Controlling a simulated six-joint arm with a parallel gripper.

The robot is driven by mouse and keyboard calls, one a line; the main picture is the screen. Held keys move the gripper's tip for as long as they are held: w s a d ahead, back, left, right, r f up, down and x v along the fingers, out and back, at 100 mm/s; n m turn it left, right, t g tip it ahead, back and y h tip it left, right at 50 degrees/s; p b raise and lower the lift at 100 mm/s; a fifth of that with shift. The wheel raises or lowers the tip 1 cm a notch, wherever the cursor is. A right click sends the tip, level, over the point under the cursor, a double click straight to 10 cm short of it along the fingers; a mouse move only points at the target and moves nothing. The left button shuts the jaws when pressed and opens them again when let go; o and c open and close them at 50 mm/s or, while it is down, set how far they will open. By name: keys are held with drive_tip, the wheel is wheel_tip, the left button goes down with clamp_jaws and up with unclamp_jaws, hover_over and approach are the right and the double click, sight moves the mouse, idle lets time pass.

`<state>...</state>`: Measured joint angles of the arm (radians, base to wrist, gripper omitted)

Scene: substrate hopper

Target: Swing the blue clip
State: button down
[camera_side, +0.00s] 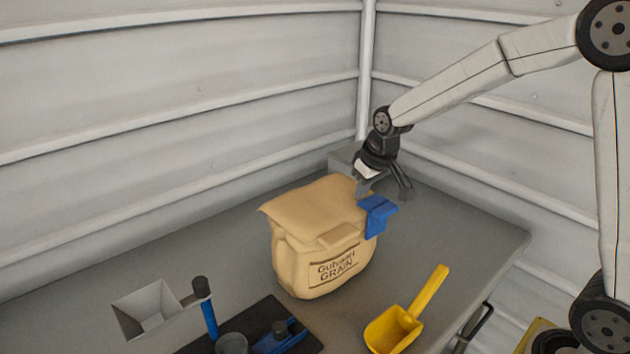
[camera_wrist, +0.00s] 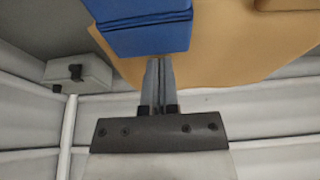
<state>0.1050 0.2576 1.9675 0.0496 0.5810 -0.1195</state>
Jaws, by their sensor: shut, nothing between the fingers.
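The blue clip (camera_side: 377,215) sits on the right upper corner of a tan grain sack (camera_side: 300,225), which stands on the grey bench. My gripper (camera_side: 366,191) is just above and behind the clip in the side view, pointing down. In the wrist view the two fingers (camera_wrist: 158,68) are together with nothing between them. Their tips lie close to the edge of the blue clip (camera_wrist: 145,28), with the tan sack (camera_wrist: 225,55) behind. I cannot tell whether the tips touch the clip.
A yellow scoop (camera_side: 405,318) lies right of the sack. A grey hopper (camera_side: 153,308) and a blue-handled device (camera_side: 208,315) on a dark plate stand at the front left. Corrugated walls close off the back; the bench (camera_side: 460,240) is clear at right.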

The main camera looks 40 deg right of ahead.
sight(377, 205)
drive_tip(key=shift+s+r, duration=0.2)
drive_tip(key=shift+s, duration=0.45)
drive_tip(key=shift+s+r, duration=0.25)
drive_tip(key=shift+s, duration=0.95)
drive_tip(key=s, duration=0.3)
drive_tip(key=shift+s+f, duration=0.1)
drive_tip(key=shift+f, duration=0.05)
drive_tip(key=shift+w, duration=0.3)
drive_tip(key=shift+w+f, duration=0.3)
drive_tip(key=shift+w, duration=0.25)
drive_tip(key=shift+w+r, duration=0.1)
